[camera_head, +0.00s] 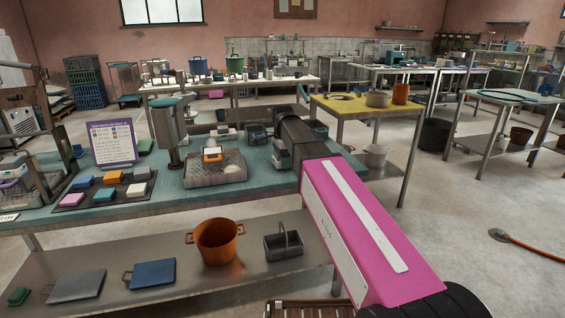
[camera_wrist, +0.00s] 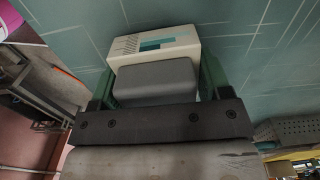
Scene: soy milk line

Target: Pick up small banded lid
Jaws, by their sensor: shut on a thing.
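In the wrist view, the fingers of my gripper (camera_wrist: 155,68) are dark green and shut on a pale block with a teal band, the small banded lid (camera_wrist: 150,44). A plain grey rounded block (camera_wrist: 156,82) sits between the fingers on the near side; I cannot tell whether it is part of the lid. Beyond them is the teal worktop (camera_wrist: 255,45); whether the lid touches it is unclear. In the head view, my arm mostly hides the gripper, at the right end of the teal bench (camera_head: 265,178).
A grey perforated tray (camera_head: 215,177) with an orange-and-white item stands left of my arm. A machine (camera_head: 169,133), a purple sign (camera_head: 111,142) and a dark mat with several coloured blocks (camera_head: 75,201) are farther left. A yellow table (camera_head: 345,108) stands behind right.

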